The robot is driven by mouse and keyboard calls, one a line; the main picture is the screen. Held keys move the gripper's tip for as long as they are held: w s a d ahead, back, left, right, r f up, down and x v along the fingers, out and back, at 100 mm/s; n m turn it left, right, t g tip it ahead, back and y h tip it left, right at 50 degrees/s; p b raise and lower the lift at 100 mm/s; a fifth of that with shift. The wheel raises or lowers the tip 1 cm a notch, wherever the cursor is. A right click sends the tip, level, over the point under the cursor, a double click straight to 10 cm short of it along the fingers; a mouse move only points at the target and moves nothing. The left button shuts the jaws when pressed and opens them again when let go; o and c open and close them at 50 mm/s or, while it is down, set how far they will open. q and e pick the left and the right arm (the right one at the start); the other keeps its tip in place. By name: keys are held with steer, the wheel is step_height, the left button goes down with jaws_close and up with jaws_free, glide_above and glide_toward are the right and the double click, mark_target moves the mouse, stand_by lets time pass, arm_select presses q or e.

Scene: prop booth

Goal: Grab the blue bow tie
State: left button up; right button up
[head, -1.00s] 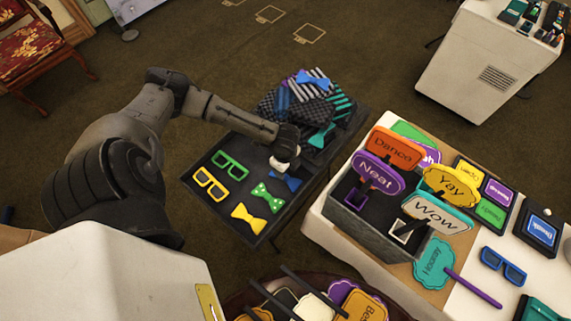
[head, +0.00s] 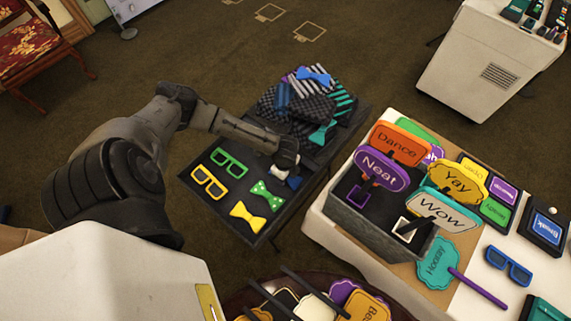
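A blue bow tie (head: 295,182) lies at the right edge of the black tray (head: 255,240), beside the green dotted bow tie (head: 267,195). My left gripper (head: 281,174) is right above and against it in the picture, and hides part of it. I cannot tell whether the fingers touch it or how far apart they are. Another blue bow tie (head: 314,75) lies on the pile of ties at the far end. My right gripper is not in view.
Green glasses (head: 229,162), yellow glasses (head: 209,182) and a yellow bow tie (head: 248,216) lie on the tray. A grey box (head: 375,227) with sign props stands on the white table (head: 345,243) to the right. Carpet shows between the tray and that table.

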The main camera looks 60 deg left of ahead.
arm_select(q)
steer(key=shift+c, duration=0.4)
steer(key=c, duration=0.9)
steer(key=shift+r, duration=0.1)
